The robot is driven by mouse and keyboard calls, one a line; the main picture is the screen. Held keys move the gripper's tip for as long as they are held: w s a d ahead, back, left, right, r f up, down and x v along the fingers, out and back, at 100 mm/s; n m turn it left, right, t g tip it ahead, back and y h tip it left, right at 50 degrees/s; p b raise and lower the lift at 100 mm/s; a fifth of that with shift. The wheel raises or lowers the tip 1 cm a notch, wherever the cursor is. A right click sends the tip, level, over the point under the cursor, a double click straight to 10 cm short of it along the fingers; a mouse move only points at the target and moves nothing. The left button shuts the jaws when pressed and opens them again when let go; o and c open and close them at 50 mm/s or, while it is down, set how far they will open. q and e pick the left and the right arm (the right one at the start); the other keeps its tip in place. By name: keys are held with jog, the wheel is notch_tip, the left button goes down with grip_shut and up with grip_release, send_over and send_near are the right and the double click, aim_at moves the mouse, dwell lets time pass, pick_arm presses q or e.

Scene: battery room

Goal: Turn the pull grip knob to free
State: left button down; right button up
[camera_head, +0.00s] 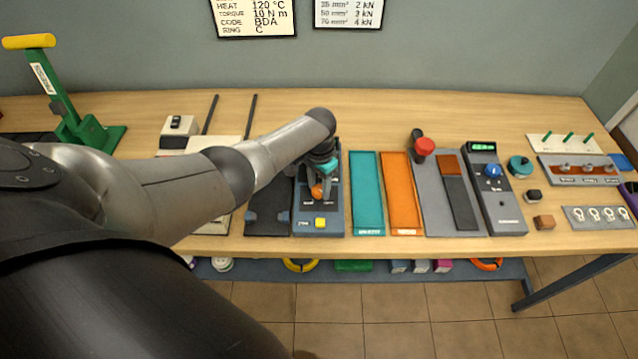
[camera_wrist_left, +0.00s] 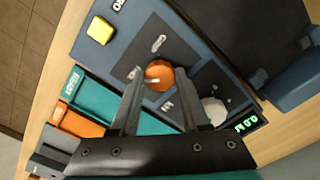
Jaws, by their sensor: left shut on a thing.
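The orange knob (camera_head: 317,191) sits on the blue-grey instrument panel (camera_head: 303,228), under my left gripper (camera_head: 318,177). In the left wrist view the orange knob (camera_wrist_left: 160,76) lies between the two fingertips of my left gripper (camera_wrist_left: 162,78), which is shut on it. A pale pointer mark shows on the knob. It stands on a dark plate (camera_wrist_left: 165,55) with small white markings on opposite sides that I cannot read clearly. The head view hides part of the knob behind the gripper. My right gripper is not in view.
The same panel has a yellow button (camera_wrist_left: 100,30), a pale grey knob (camera_wrist_left: 214,110) and a green display (camera_wrist_left: 246,123). A teal tray (camera_head: 367,193) and an orange tray (camera_head: 402,193) lie just right. A red-topped lever (camera_head: 424,146) stands farther right. The front edge of the table is close.

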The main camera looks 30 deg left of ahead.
aim_at(319, 189)
pick_arm(q)
jog(key=shift+c, duration=1.9)
grip_release()
jog(key=shift+r, duration=0.1)
jog(key=shift+r, duration=0.3)
notch_tip(319, 189, up, 14)
jog(key=p, duration=0.3)
jog(key=shift+r+p, duration=0.25)
jog(key=shift+p, duration=0.05)
